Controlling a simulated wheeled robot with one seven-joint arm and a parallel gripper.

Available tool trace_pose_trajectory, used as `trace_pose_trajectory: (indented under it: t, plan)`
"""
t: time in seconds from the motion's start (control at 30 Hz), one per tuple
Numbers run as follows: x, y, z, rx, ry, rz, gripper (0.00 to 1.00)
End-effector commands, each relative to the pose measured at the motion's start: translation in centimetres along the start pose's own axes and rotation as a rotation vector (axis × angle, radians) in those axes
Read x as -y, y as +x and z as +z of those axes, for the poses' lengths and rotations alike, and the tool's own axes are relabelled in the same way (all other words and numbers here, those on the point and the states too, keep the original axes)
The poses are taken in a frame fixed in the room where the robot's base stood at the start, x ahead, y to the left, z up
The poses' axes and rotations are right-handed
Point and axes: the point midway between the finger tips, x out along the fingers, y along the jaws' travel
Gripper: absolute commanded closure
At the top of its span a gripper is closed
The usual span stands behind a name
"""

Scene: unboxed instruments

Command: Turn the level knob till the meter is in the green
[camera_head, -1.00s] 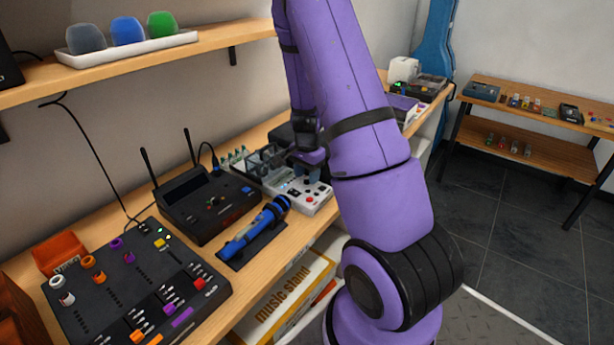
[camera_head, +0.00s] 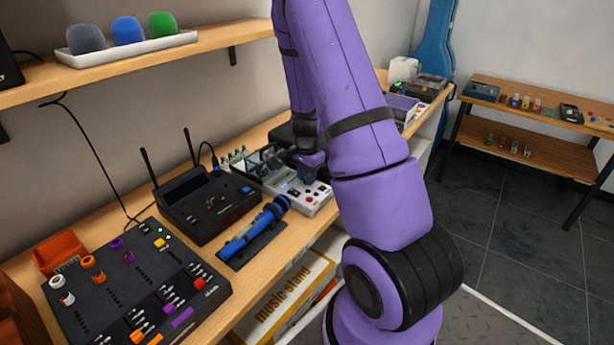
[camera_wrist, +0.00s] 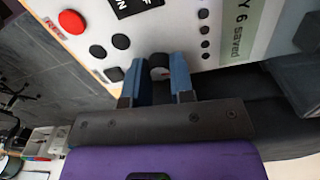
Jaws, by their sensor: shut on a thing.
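A white device (camera_head: 314,197) with a red button and small dark knobs stands on the bench in the head view, partly hidden by my arm. In the wrist view the white panel (camera_wrist: 85,48) fills the top, with a red button (camera_wrist: 71,22) at its left. My gripper (camera_wrist: 160,75) has its two blue fingers shut on a small knob (camera_wrist: 160,67), one finger on each side. No label for this knob is readable. A greenish display (camera_wrist: 262,25) reads "Y 6 saved", cut off by the frame. I cannot make out a meter or its green zone.
A black receiver with two antennas (camera_head: 208,205) and a blue microphone (camera_head: 255,228) on a dark mat lie left of the device. A black mixer (camera_head: 135,290) is at the front left. A shelf (camera_head: 190,50) overhangs the bench at the upper left.

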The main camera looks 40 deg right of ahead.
Motion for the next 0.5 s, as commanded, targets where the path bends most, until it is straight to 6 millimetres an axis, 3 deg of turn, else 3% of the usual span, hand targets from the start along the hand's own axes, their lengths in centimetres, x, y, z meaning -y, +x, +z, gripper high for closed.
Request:
trace_pose_trajectory:
  t: [0.5]
  plan:
    - [0.04, 0.0, 0.06, 0.0, 0.377, 0.001, 1.0]
